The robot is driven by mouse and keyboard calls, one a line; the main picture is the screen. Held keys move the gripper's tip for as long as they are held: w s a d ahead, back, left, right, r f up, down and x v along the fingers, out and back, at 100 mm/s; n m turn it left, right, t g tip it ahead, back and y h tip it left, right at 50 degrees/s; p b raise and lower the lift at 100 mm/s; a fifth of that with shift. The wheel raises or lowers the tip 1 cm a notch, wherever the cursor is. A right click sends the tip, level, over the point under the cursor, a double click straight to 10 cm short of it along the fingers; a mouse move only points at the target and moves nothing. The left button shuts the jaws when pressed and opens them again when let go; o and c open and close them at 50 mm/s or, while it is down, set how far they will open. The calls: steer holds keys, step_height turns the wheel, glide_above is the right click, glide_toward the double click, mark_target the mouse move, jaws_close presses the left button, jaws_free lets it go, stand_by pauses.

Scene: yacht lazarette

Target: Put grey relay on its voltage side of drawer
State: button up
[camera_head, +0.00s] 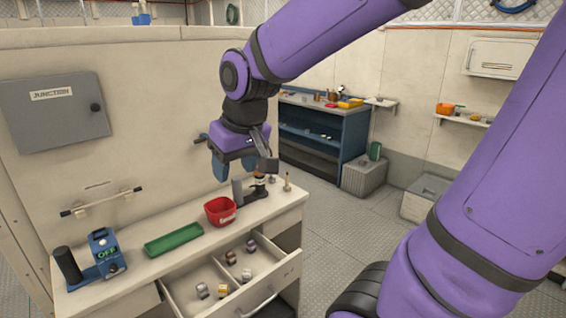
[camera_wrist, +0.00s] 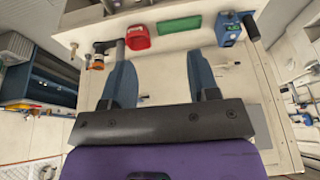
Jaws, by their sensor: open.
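My gripper (camera_head: 221,166) is open and empty above the back of the counter, near the wall. Its two blue fingers stand wide apart in the wrist view (camera_wrist: 162,78), with only pale surface between them. The drawer (camera_head: 285,277) is pulled open below the counter top and has dividers. Several small relay-like blocks lie in it, in its front-left and right compartments. I cannot tell which one, if any, is the grey relay, nor read any voltage marks. A dark stand (camera_head: 256,194) with an orange-and-white piece is on the counter beside my gripper.
A grey JUNCTION box (camera_head: 55,112) and a rail (camera_head: 101,202) are on the wall. Open floor lies right of the counter.

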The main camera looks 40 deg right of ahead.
steer(key=s+d+r+t, duration=0.1)
steer(key=s+r, duration=0.3)
steer(key=s, duration=0.8)
steer(key=shift+d, duration=0.15)
steer(key=shift+w, duration=0.1)
steer(key=shift+c, duration=0.5)
